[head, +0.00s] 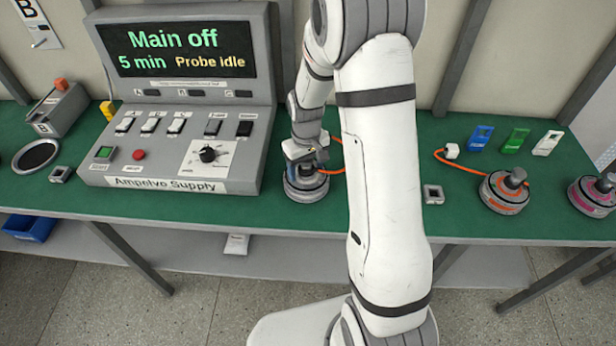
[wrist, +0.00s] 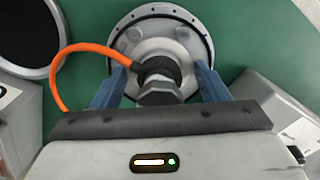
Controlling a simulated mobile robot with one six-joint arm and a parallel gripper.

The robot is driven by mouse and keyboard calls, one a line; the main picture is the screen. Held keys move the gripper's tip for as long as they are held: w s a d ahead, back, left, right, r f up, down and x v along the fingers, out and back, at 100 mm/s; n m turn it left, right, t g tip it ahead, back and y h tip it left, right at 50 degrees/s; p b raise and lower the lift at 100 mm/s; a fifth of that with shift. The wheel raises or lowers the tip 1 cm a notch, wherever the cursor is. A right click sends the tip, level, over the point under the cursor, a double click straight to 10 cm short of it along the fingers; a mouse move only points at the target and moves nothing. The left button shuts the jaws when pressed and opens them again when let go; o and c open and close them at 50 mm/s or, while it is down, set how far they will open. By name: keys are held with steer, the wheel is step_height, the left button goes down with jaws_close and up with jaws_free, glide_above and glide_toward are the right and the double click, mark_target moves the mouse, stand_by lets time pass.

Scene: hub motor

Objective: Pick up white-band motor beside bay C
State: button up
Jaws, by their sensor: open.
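A motor with a pale whitish band (head: 306,187) stands upright on the green bench, just right of the supply console. In the wrist view the same motor (wrist: 162,32) shows a round grey flange, a dark shaft collar and a metal nut. My gripper (head: 305,158) is above it, pointing down. In the wrist view my gripper (wrist: 159,72) is open, with one blue finger on each side of the motor's shaft. I cannot tell whether the fingers touch it. An orange cable (wrist: 68,62) runs from the collar. No bay C label is readable.
The supply console (head: 190,110) stands close on the left. An orange-band motor (head: 503,192) and a pink-band motor (head: 594,195) stand to the right. A black disc (wrist: 22,32) lies near the motor in the wrist view. My arm hides the bench's middle.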

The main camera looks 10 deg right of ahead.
steer(key=shift+c, duration=0.5)
jaws_close()
steer(key=shift+r, duration=0.1)
stand_by(0.3)
